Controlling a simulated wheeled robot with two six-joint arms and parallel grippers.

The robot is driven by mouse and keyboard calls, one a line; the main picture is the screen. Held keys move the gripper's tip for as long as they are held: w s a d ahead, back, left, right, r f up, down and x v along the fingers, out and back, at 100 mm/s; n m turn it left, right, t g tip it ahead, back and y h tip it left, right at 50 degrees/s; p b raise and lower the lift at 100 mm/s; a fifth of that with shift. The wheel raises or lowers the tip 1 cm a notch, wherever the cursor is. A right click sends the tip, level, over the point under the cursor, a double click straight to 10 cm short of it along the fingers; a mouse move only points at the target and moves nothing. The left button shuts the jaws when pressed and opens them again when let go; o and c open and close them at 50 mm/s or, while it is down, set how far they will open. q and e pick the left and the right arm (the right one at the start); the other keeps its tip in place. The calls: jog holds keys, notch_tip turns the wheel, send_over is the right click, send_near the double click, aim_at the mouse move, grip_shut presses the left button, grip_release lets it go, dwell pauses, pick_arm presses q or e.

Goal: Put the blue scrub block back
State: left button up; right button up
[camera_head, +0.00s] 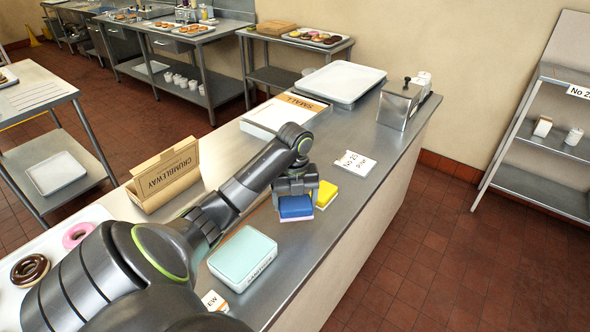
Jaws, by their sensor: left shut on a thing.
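The blue scrub block (296,208) is under my left gripper (296,192), on the steel counter (335,225) or just above it; I cannot tell which. The left gripper points down and is shut on the blue block; its fingertips are mostly hidden. A yellow block (327,194) sits right beside the blue one, to its right and slightly behind. A pale teal container marked SANITIZER (243,257) stands nearer me, left of the blue block. My right gripper is not in view.
A small white card (355,164) lies behind the blocks. A box marked SMALL (285,114), a white tray (341,82) and a metal dispenser (400,104) stand farther back. A CRUMBLEWAY box (165,176) and doughnuts (78,235) are on the left. Counter right of the SANITIZER container is clear.

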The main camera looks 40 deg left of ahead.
aim_at(295, 225)
pick_arm(q)
notch_tip(295, 225, down, 2)
jog(key=shift+f, duration=0.1)
notch_tip(295, 225, down, 4)
jog(key=shift+p, duration=0.65)
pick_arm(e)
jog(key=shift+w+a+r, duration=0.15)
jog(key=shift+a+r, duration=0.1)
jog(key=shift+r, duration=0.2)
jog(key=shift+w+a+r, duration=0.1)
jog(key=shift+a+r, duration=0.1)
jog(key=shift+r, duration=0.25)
pick_arm(q)
jog(key=o, duration=1)
jog(key=shift+f, duration=0.1)
jog(key=shift+c, duration=0.2)
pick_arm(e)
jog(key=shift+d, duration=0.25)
